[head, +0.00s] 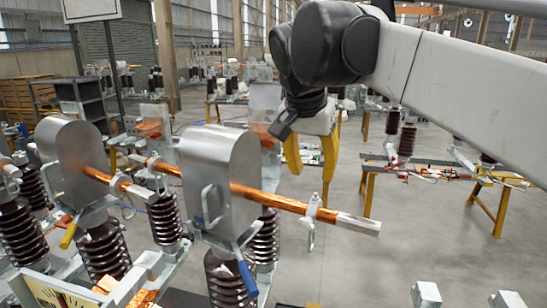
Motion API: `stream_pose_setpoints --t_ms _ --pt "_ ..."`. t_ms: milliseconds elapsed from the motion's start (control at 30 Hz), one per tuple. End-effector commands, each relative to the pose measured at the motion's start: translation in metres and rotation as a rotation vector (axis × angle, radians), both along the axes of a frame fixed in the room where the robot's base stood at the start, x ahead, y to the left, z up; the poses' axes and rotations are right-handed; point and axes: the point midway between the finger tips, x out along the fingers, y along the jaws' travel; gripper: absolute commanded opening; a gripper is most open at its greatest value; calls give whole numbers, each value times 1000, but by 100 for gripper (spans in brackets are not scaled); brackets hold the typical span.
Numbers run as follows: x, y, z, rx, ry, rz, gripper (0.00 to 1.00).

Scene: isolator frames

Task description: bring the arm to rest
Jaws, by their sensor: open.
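My arm reaches in from the upper right of the head view and bends down at a dark wrist. My gripper (312,158) hangs below that wrist with its two yellow fingers apart and pointing down. Nothing shows between the fingers. The gripper appears in the picture above the copper bar (270,198) of the nearer isolator and to the right of its metal hood (215,180). I cannot tell its exact distance from the bar; no contact shows.
A second metal hood (72,160) stands to the left, on dark ribbed insulators (105,250). A blue handle (247,277) hangs below the nearer hood. Another frame on yellow legs (369,195) stands at right. Grey floor (390,235) lies open between.

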Motion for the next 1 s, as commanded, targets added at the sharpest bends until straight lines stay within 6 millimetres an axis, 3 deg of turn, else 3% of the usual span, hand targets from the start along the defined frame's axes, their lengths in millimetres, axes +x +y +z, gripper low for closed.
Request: stream_pose_setpoints --t_ms 167,300,667,1000 --pt "-50 -28 -53 15 -37 154 41" --pt "-98 -45 -111 9 -93 301 41" --pt "-183 -63 -235 -67 -222 534 41" --pt "-180 -62 -331 -66 -220 537 41"
